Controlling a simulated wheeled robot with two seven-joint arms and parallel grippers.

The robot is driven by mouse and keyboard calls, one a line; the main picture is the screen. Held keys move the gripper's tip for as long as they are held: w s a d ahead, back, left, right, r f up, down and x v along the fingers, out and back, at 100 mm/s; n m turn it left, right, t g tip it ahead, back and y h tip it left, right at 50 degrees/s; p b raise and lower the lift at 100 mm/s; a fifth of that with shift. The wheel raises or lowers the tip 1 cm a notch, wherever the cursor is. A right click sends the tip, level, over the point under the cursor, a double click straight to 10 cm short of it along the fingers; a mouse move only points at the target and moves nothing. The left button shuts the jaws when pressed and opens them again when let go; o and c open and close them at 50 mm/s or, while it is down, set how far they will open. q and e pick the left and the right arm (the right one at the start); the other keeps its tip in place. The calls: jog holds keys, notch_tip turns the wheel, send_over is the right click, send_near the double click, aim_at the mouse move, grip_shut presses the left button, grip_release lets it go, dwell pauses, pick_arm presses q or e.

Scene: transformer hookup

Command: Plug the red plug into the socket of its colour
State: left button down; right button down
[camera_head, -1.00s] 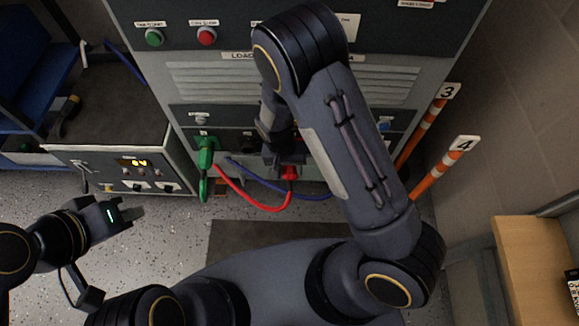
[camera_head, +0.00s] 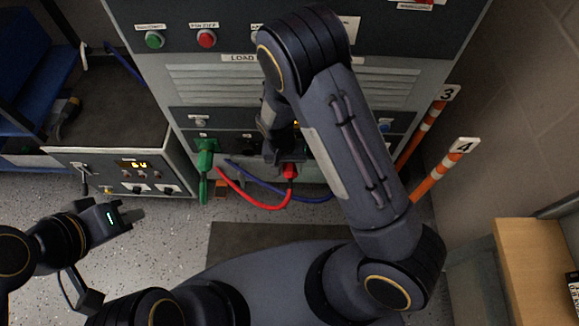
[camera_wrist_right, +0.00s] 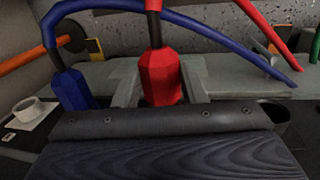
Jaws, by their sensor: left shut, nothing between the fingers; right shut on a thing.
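The red plug (camera_head: 289,171) hangs at the lower front of the grey cabinet, with a red cable (camera_head: 250,202) looping left from it. In the right wrist view the red plug (camera_wrist_right: 161,78) stands between the fingers of my right gripper (camera_wrist_right: 160,92), which is shut on it. The plug's lower end is hidden behind the gripper body. My right gripper (camera_head: 285,156) is partly hidden by my arm in the head view. The red socket cannot be made out. My left gripper (camera_head: 138,213) is shut and empty, over the floor at left.
A blue plug (camera_wrist_right: 72,90) with a blue cable is close left of the red one in the wrist view. A green plug (camera_head: 205,160) is on the cabinet's lower left. Orange-striped posts (camera_head: 430,125) stand at right. A side console (camera_head: 125,172) stands at left.

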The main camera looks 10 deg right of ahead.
jog(key=shift+w+d, duration=0.15)
jog(key=shift+w, duration=0.35)
jog(key=shift+w+d, duration=0.15)
jog(key=shift+w, duration=0.35)
jog(key=c, duration=0.6)
grip_release()
jog(key=shift+w+a+r+p, duration=0.1)
jog(key=shift+a+r+p, duration=0.05)
jog(key=shift+r+p, duration=0.85)
jog(key=shift+w+a+r+p, duration=0.1)
jog(key=shift+a+r+p, duration=0.1)
jog(key=shift+r+p, duration=0.8)
jog(key=shift+w+a+r+p, duration=0.15)
jog(key=shift+r+p, duration=0.4)
jog(key=shift+r, duration=0.95)
